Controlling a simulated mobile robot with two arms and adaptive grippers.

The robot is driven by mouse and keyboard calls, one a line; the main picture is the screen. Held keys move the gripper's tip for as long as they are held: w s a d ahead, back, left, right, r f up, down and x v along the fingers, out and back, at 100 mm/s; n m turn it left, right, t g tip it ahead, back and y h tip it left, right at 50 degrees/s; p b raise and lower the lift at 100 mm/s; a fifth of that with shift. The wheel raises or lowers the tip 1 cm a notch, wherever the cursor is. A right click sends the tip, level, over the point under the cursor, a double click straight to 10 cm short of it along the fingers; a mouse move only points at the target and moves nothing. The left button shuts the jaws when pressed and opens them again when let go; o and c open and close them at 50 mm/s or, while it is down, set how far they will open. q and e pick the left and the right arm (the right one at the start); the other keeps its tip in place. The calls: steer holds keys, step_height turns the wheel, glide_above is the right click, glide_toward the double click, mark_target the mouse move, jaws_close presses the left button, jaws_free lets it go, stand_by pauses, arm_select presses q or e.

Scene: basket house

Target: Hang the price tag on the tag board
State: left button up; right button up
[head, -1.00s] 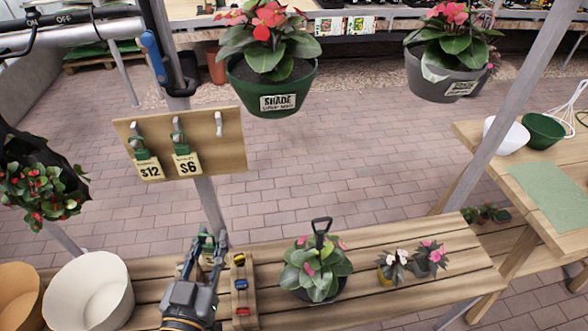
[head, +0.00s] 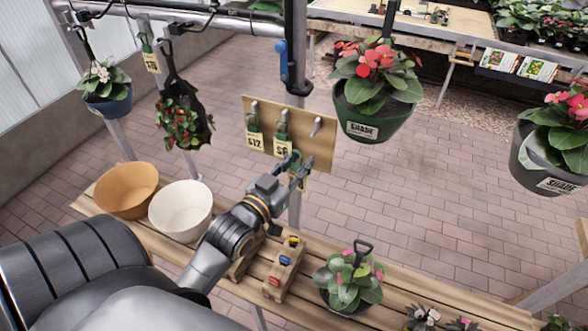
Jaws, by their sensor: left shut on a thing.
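The wooden tag board (head: 262,108) is fixed to the grey post and carries three metal hooks. A $12 tag (head: 255,141) hangs from the left hook and a $6 tag (head: 283,148) from the middle one. The right hook (head: 316,127) is bare. My left gripper (head: 294,162) is raised in front of the board's lower edge, below the right hook. The tag's print is hidden. My right gripper is not in view.
A green hanging pot (head: 372,124) is close to the board's right side.

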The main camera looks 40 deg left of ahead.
arm_select(q)
steer(key=b, duration=0.1)
glide_toward(321, 132)
steer(key=shift+w, duration=1.65)
steer(key=shift+d+f, duration=0.1)
steer(key=shift+w, duration=0.2)
steer(key=shift+w+a, duration=0.15)
steer(key=shift+w, duration=0.45)
steer(key=shift+w+a, duration=0.2)
steer(key=shift+w, duration=0.45)
